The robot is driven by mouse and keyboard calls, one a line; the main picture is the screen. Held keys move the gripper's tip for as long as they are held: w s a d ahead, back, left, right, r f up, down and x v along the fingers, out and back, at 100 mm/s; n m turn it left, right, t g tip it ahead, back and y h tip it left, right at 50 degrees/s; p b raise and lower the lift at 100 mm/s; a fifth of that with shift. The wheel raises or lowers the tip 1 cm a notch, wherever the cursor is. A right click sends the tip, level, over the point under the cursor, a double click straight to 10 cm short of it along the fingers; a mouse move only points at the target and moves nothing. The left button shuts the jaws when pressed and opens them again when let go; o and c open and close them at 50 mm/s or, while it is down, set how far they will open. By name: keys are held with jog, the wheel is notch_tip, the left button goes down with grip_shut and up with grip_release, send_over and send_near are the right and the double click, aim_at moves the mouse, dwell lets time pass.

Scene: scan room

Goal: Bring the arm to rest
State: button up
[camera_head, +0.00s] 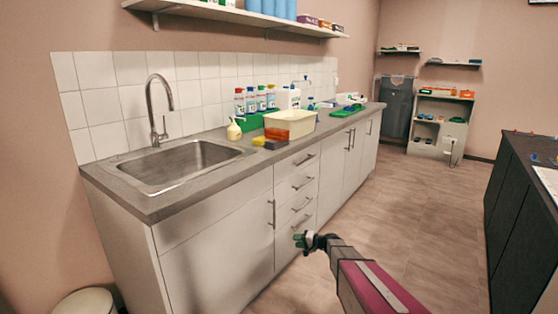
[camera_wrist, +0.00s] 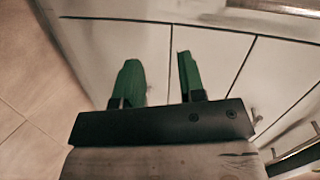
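My gripper (camera_head: 303,242) is at the lower middle of the head view, at the end of my arm, in front of the white drawers (camera_head: 296,196) and above the floor. In the wrist view my gripper (camera_wrist: 158,78) shows two green fingers apart, with nothing between them. Behind the fingers are white cabinet fronts (camera_wrist: 215,60).
The counter (camera_head: 215,150) with a sink (camera_head: 178,165), a cream basin (camera_head: 290,124) and several bottles runs along the wall. A dark bench (camera_head: 515,200) stands at the right. A bin (camera_head: 86,303) is at the lower left. The floor (camera_head: 410,190) between is clear.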

jog(key=s+d+r+n+g+h, duration=0.1)
jog(key=s+d+r+g+h, duration=0.1)
jog(key=s, duration=0.8)
jog(key=s+d+r+n+g+h, duration=0.1)
jog(key=s+d+r+h, duration=0.3)
jog(key=s, duration=0.7)
jog(key=s+d+r+n+g+h, duration=0.2)
jog(key=s+r+h, duration=0.3)
jog(key=s, duration=0.6)
jog(key=shift+s+d+r+g+h, duration=0.25)
jog(key=shift+d+g+h, duration=0.2)
jog(key=shift+g+h, duration=0.45)
